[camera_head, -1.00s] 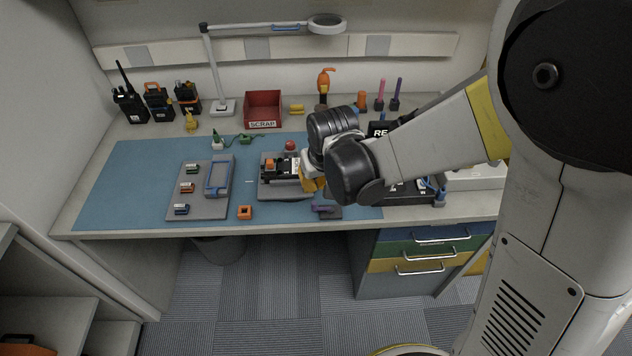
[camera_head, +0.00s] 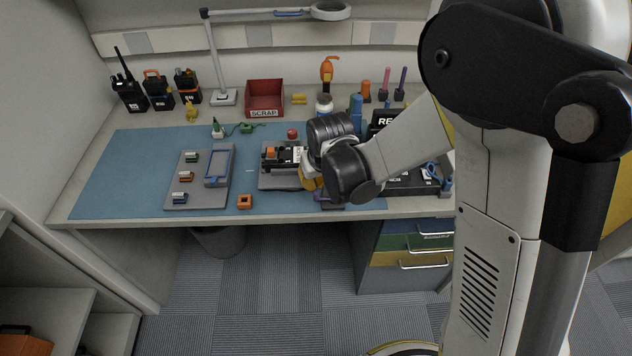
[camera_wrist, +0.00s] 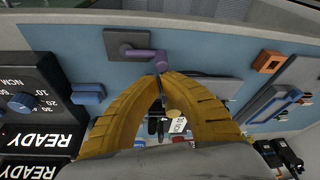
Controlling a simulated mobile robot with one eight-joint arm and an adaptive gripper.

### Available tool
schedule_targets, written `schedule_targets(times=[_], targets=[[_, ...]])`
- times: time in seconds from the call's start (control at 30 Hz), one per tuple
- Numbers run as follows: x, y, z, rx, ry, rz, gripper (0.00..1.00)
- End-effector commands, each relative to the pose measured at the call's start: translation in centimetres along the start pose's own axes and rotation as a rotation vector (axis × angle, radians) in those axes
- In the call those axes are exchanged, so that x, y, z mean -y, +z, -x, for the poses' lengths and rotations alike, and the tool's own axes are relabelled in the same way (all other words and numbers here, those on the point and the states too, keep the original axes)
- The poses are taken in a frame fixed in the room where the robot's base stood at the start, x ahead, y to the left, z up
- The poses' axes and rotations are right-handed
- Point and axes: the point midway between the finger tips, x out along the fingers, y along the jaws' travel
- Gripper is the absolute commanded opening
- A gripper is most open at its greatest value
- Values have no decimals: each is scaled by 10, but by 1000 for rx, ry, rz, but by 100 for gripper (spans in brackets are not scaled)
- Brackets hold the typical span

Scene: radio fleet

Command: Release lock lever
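A purple lever (camera_wrist: 143,54) on a small dark grey block (camera_wrist: 116,42) lies on the blue mat in the wrist view. In the head view only a bit of the purple lever (camera_head: 322,198) shows below my gripper (camera_head: 313,184). My gripper's yellow fingers (camera_wrist: 161,76) arch inward and their tips come together beside the lever's end. They look shut, with no object visibly held; whether they touch the lever is unclear. A black radio-like unit (camera_head: 280,157) sits on a grey fixture plate (camera_head: 275,183) left of my gripper, its right part hidden.
A grey tray (camera_head: 186,200) with small coloured parts and a blue frame lies left on the mat. An orange square part (camera_head: 245,201) lies near the front. A red scrap bin (camera_head: 265,98) and several radios stand behind. A dark READY-marked box (camera_wrist: 35,105) is close to the gripper.

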Motion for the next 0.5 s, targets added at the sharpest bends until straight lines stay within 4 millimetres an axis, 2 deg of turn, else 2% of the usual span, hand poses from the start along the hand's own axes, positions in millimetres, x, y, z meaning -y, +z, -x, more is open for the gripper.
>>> schedule_targets(times=[0.5], targets=[[3, 3, 1, 0, -30, 83, 0]])
